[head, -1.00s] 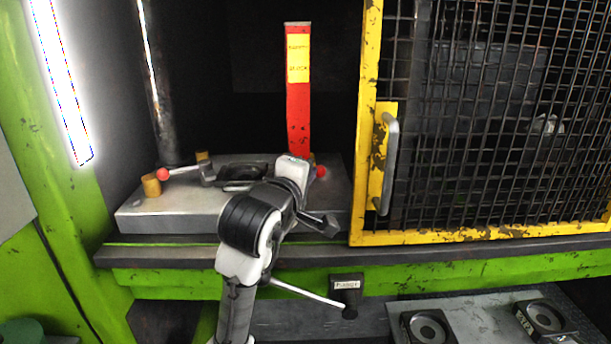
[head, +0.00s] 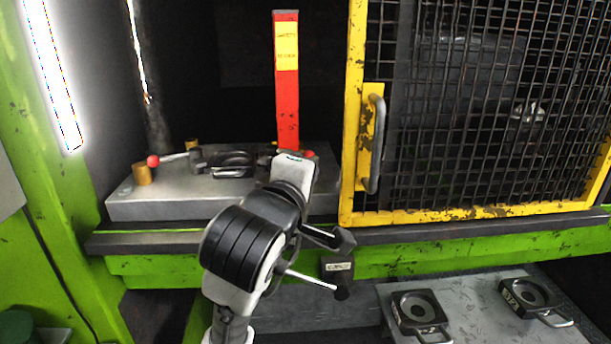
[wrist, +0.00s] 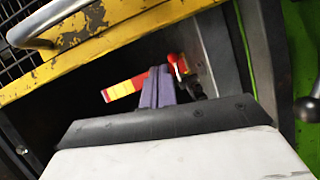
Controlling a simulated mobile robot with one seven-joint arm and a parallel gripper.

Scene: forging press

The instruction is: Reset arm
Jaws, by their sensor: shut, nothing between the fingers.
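My arm rises in the middle of the head view, in front of the press table. My gripper (wrist: 157,88) shows in the wrist view with its two grey-purple fingers together and nothing between them. Its fingertips cannot be made out clearly in the head view. Beyond the fingers, in the wrist view, is the red and yellow post (wrist: 125,88), with a red knob (wrist: 179,64) beside it. In the head view the post (head: 287,95) stands upright behind my arm; its foot is partly hidden.
The yellow mesh gate (head: 355,120) with its handle (head: 377,145) is right of the post. A metal die block (head: 150,205) sits on the press table. A labelled lever box (head: 338,268) is below the table edge. Two handled dies (head: 420,312) (head: 530,296) lie on a lower plate.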

